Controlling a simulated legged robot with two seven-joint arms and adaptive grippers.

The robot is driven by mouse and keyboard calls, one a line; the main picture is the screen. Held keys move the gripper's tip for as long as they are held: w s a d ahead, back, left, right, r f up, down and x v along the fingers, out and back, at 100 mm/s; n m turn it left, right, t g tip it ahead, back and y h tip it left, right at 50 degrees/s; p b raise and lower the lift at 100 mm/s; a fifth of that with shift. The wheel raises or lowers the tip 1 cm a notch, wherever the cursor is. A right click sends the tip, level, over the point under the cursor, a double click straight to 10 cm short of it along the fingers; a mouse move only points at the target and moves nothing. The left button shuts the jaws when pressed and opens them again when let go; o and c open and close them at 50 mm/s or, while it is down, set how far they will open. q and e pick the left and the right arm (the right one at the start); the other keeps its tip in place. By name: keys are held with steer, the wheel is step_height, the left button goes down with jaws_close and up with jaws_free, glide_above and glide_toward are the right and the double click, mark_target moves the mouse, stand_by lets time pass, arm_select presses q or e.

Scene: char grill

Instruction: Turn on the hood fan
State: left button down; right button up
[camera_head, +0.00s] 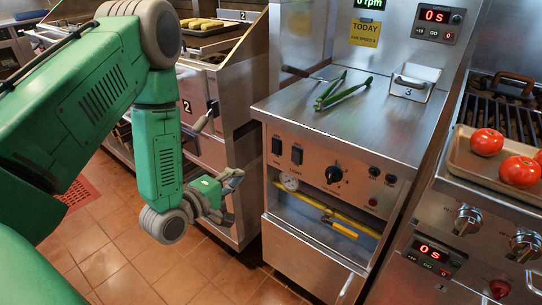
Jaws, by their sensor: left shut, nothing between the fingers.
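The control panel (320,172) is on the steel cabinet front in the middle. The labels are too small to read, so I cannot tell which control is the hood fan's. My left gripper (235,182) is shut and empty, to the left of and lower than the switches in the picture, apart from the panel. My right gripper is out of view.
Green tongs (342,92) lie on the steel cabinet top (390,130). A tray with red tomatoes (487,142) sits by the grill at right. A fryer station (225,60) stands behind my left arm.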

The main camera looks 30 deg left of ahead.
mark_target(275, 153)
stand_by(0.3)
arm_select(q)
steer(key=w, duration=0.4)
steer(key=w+f+b, duration=0.1)
steer(key=w, duration=0.4)
steer(key=w+d+b, duration=0.1)
steer(key=w, duration=0.4)
steer(key=shift+f, duration=0.3)
steer(key=shift+w+f+b, duration=0.15)
steer(key=shift+f+b, duration=0.1)
steer(key=shift+b, duration=0.45)
steer(key=shift+r, duration=0.15)
